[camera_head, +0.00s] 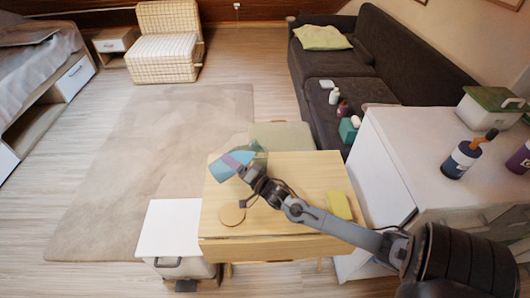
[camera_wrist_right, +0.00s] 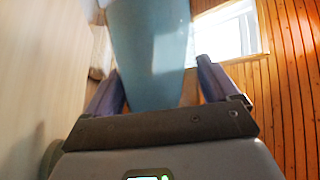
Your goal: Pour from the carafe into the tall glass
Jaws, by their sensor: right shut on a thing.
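The carafe (camera_head: 221,170) is a blue-teal vessel above the left back part of the wooden table, leaning over to the left in the head view. My right gripper (camera_head: 238,159) is shut on it. In the right wrist view the carafe's blue body (camera_wrist_right: 150,45) fills the space between the two purplish fingers of my right gripper (camera_wrist_right: 160,78). A faint see-through greenish shape (camera_head: 261,150) shows just right of the carafe; I cannot tell whether it is the tall glass. No liquid stream is visible. My left gripper is not in view.
The wooden table (camera_head: 300,172) holds a round wooden coaster (camera_head: 232,214) and a yellow block (camera_head: 339,205). A chair (camera_head: 281,136) stands behind it, a white cabinet (camera_head: 172,229) at front left. The right counter (camera_head: 410,135) carries a dark bottle (camera_head: 461,160).

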